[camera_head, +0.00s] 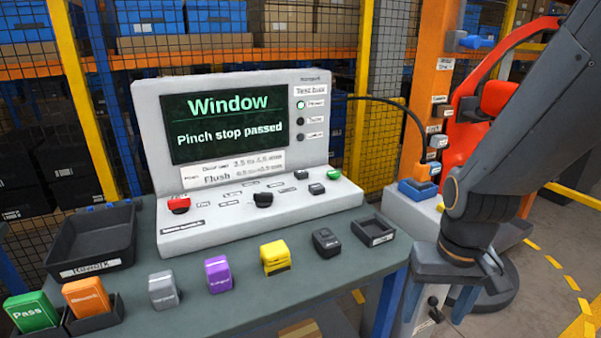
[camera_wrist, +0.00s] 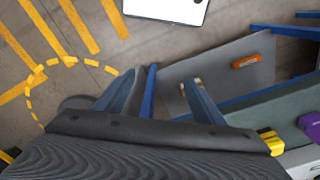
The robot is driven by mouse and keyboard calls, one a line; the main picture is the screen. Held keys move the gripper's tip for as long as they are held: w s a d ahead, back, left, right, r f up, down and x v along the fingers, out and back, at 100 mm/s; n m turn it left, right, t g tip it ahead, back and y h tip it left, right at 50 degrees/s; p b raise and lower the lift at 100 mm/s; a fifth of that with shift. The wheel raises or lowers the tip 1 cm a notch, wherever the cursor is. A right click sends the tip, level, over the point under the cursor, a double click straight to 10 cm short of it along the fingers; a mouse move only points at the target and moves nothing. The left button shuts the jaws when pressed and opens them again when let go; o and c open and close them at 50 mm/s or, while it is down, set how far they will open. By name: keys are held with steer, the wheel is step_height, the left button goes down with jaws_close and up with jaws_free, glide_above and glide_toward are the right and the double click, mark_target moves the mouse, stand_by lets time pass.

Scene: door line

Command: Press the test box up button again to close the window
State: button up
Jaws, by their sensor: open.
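The grey test box (camera_head: 250,228) stands on the bench in the head view, its screen (camera_head: 225,125) reading "Window" and "Pinch stop passed". Its sloped panel carries a red button (camera_head: 178,203), a black knob (camera_head: 263,198), small dark buttons (camera_head: 317,188) and a green button (camera_head: 333,174). The labels are too small to tell which is the up button. My gripper (camera_wrist: 160,88) is open and empty in the wrist view, above the floor beside the bench, away from the buttons. The window is not recognizable.
A black tray (camera_head: 92,236), a green "Pass" block (camera_head: 32,311), an orange block (camera_head: 87,296), and grey, purple (camera_head: 217,273), yellow (camera_head: 275,257) and black blocks line the bench front. A small empty tray (camera_head: 373,231) sits at right. My arm stands right of the bench.

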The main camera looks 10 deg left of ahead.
jaws_close()
stand_by(1.5)
